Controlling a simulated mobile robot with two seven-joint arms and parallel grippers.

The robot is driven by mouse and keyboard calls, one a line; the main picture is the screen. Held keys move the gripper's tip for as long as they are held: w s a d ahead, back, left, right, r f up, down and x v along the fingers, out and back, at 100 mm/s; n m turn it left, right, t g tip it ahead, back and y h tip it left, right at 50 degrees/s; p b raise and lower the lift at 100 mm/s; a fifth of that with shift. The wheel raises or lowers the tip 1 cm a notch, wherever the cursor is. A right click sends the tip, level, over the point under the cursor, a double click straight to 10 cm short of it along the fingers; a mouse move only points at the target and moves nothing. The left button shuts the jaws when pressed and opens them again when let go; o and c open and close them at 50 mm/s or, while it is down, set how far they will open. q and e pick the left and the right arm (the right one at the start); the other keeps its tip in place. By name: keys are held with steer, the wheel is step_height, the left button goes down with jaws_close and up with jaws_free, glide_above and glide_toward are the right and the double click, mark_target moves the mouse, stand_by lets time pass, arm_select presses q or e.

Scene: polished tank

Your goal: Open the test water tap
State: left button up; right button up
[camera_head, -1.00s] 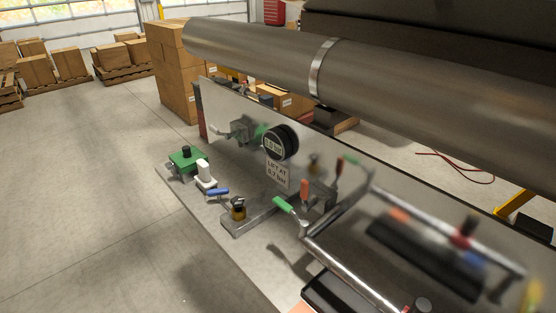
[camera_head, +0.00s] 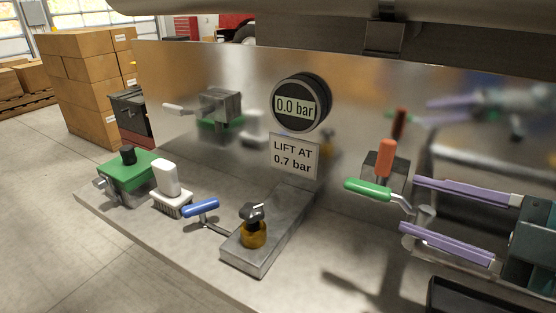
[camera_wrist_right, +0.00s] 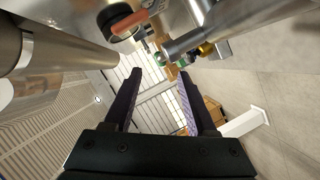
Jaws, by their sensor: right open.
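Several tap levers show in the head view, and no label tells me which one is the test water tap. A green-handled lever (camera_head: 368,190) with a bent metal arm is at the right. An upright orange handle (camera_head: 386,160) stands just behind it. A blue handle (camera_head: 200,208) lies low on the left of the bench. My right gripper (camera_head: 410,205) is open, its purple fingers reaching in from the right around the metal end of the green lever; contact is unclear. In the wrist view the gripper (camera_wrist_right: 160,75) is open and the orange handle (camera_wrist_right: 130,25) is beyond it. My left gripper is out of view.
A round gauge (camera_head: 299,103) reads 0.0 bar above a sign (camera_head: 294,157) reading "LIFT AT 0.7 bar". A grey block (camera_head: 262,245) carries a brass fitting (camera_head: 253,232). A polished panel rises behind.

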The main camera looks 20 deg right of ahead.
mark_target(386, 196)
steer(key=x, duration=0.8)
steer(key=shift+w+a, duration=0.1)
steer(key=shift+w, duration=0.25)
steer(key=shift+c, duration=0.2)
jaws_close()
stand_by(0.9)
